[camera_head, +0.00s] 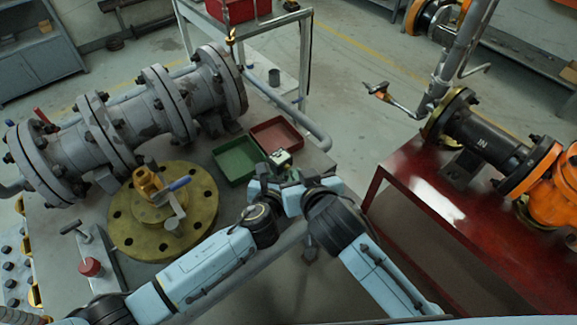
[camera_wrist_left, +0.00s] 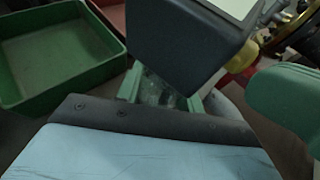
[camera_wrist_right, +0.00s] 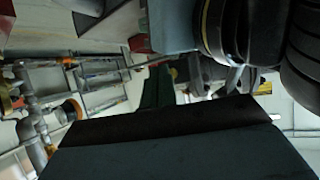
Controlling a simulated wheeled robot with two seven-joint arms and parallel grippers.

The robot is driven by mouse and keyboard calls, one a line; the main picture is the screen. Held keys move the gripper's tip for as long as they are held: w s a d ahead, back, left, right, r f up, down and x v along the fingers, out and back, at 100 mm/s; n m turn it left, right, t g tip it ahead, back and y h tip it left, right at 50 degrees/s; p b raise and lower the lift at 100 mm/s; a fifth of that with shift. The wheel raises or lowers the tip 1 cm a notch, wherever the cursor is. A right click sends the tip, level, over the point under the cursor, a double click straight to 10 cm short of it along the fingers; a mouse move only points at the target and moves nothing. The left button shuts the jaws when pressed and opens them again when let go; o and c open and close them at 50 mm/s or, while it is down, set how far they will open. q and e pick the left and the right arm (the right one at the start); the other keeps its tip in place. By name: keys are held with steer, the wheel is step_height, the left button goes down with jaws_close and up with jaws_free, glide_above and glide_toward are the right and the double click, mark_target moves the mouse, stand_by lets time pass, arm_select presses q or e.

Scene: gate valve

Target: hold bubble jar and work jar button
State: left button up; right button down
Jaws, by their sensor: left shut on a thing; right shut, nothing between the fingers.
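A small dark block with a pale top, which I take to be the bubble jar (camera_head: 280,158), is held above the grey bench near the trays. In the left wrist view the jar (camera_wrist_left: 185,40) is a large dark box with a pale face, close to the fingers. My left gripper (camera_head: 264,185) is shut on it; its fingers also show in the left wrist view (camera_wrist_left: 160,95). My right gripper (camera_head: 293,178) is shut and empty, close beside the jar; I cannot tell whether it touches. No button can be made out. In the right wrist view dark fingers (camera_wrist_right: 160,88) show and the jar is not clear.
A green tray (camera_head: 238,178) and a red tray (camera_head: 296,147) lie just behind the grippers. A brass flange with a blue-handled valve (camera_head: 120,225) and a large grey pipe valve (camera_head: 165,105) are to the left. A red table (camera_head: 450,215) stands right across a gap.

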steer(key=shift+w+a, duration=0.25)
steer(key=shift+w, duration=0.1)
stand_by(0.5)
steer(key=shift+s, duration=0.1)
steer(key=shift+s+d, duration=0.55)
steer(key=shift+s, duration=0.05)
steer(key=s+d, duration=0.3)
steer(key=shift+s+d, duration=0.1)
steer(key=shift+s, duration=0.3)
stand_by(0.3)
stand_by(0.5)
